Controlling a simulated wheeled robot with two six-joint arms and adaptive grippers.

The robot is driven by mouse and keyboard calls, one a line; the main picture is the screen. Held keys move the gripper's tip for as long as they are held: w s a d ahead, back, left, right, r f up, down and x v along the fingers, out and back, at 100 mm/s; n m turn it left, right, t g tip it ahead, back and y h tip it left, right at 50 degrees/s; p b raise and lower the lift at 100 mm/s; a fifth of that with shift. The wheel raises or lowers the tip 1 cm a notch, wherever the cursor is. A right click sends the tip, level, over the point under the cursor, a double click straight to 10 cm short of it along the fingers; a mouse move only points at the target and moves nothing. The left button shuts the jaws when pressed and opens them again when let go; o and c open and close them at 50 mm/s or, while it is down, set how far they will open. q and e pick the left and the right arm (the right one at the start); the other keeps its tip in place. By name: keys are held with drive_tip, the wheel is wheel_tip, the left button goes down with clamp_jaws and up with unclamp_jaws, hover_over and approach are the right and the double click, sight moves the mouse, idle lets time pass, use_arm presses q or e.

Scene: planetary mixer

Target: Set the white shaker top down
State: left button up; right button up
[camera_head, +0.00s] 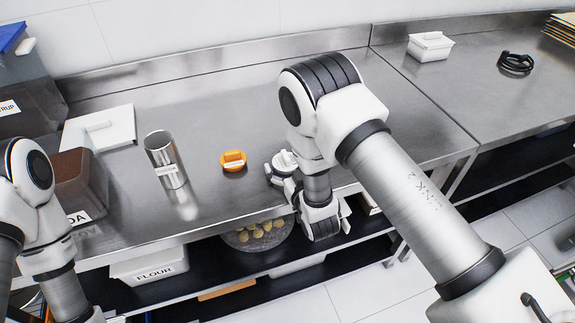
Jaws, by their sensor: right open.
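The white shaker top (285,160) is near the front edge of the steel counter, right of the orange shaker top (233,160). It is a small pale disc with a raised grip, partly hidden by my right arm. My right gripper (281,177) is open, with its fingers close around or beside the white top. I cannot tell whether they touch it. The white top appears to be at counter level. My left arm shows at the left edge, but its gripper is out of view.
A metal shaker cup (165,160) stands left of the orange top. A brown-filled bin (80,185) and a white lid (99,128) are further left. A white container (430,46) and a black coiled item (515,63) are at the back right. The counter behind the tops is clear.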

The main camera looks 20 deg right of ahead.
drive_tip(key=shift+w+r+p, duration=0.1)
drive_tip(key=shift+r+p, duration=0.25)
drive_tip(key=shift+r, duration=0.05)
drive_tip(key=s, duration=0.3)
drive_tip(key=s+r+b, duration=0.1)
drive_tip(key=s, duration=0.3)
drive_tip(key=s+b, duration=0.1)
drive_tip(key=s, duration=0.3)
drive_tip(key=shift+d+r, duration=0.15)
drive_tip(key=shift+d, duration=0.05)
drive_tip(key=shift+s+d+r+b, duration=0.1)
drive_tip(key=shift+s+r+b, duration=0.15)
drive_tip(key=shift+s, duration=0.25)
